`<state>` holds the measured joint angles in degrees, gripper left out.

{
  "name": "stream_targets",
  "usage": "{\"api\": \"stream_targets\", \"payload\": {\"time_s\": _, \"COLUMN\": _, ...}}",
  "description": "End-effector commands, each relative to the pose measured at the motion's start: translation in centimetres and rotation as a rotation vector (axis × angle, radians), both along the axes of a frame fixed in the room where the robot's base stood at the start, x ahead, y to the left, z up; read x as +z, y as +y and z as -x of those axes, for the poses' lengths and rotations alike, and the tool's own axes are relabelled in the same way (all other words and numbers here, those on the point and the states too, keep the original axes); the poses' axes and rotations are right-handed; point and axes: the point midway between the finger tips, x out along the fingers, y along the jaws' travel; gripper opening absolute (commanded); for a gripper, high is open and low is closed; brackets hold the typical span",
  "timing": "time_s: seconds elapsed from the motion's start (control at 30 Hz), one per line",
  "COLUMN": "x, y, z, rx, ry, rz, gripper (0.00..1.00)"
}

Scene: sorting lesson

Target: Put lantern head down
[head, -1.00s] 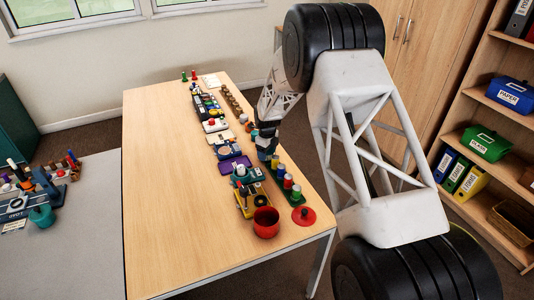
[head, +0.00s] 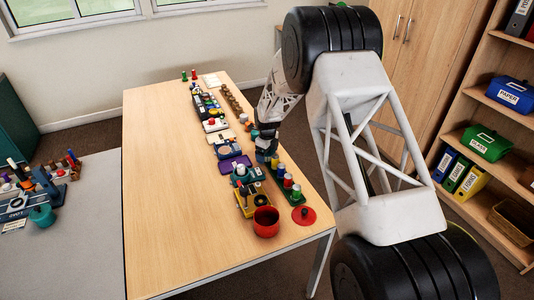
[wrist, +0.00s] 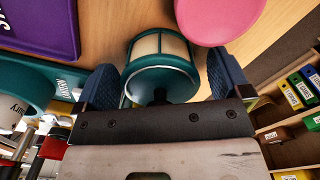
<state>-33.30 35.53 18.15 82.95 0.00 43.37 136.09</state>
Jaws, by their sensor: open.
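In the wrist view, a teal lantern head (wrist: 160,62) with cream panels lies between the two fingers of my gripper (wrist: 162,85). The fingers stand apart on either side of it, with a gap showing on the right side. A dark knob shows at its near end. Whether it rests on the table surface is hard to tell. In the head view, my gripper (head: 265,152) is over the right part of the table, by the row of objects. The lantern head is too small and hidden to make out there.
A purple tray (wrist: 38,28) and a teal base (wrist: 22,100) lie left in the wrist view, and a pink round thing (wrist: 218,14) lies above right. In the head view, a red pot (head: 266,222) and red lid (head: 303,216) stand near the front. The table's left half (head: 165,190) is clear.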

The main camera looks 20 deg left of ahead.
Motion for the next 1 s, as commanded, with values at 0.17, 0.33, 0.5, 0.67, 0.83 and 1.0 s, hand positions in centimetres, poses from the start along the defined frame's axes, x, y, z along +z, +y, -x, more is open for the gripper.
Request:
{"api": "stream_targets", "payload": {"time_s": 0.17, "x": 0.5, "y": 0.0, "z": 0.0, "rx": 0.000, "ry": 0.000, "rz": 0.000, "gripper": 0.96}}
{"api": "stream_targets", "payload": {"time_s": 0.33, "x": 1.8, "y": 0.0, "z": 0.0, "rx": 0.000, "ry": -0.001, "rz": -0.001, "gripper": 0.96}}
{"api": "stream_targets", "payload": {"time_s": 0.5, "x": 4.1, "y": 0.0, "z": 0.0, "rx": 0.000, "ry": -0.001, "rz": -0.001, "gripper": 0.96}}
{"api": "stream_targets", "payload": {"time_s": 0.67, "x": 6.6, "y": 0.0, "z": 0.0, "rx": 0.000, "ry": -0.001, "rz": -0.001, "gripper": 0.96}}
{"api": "stream_targets", "payload": {"time_s": 0.83, "x": 9.3, "y": 0.0, "z": 0.0, "rx": 0.000, "ry": -0.001, "rz": -0.001, "gripper": 0.96}}
{"api": "stream_targets", "payload": {"time_s": 1.0, "x": 11.2, "y": 0.0, "z": 0.0, "rx": 0.000, "ry": -0.001, "rz": -0.001, "gripper": 0.96}}
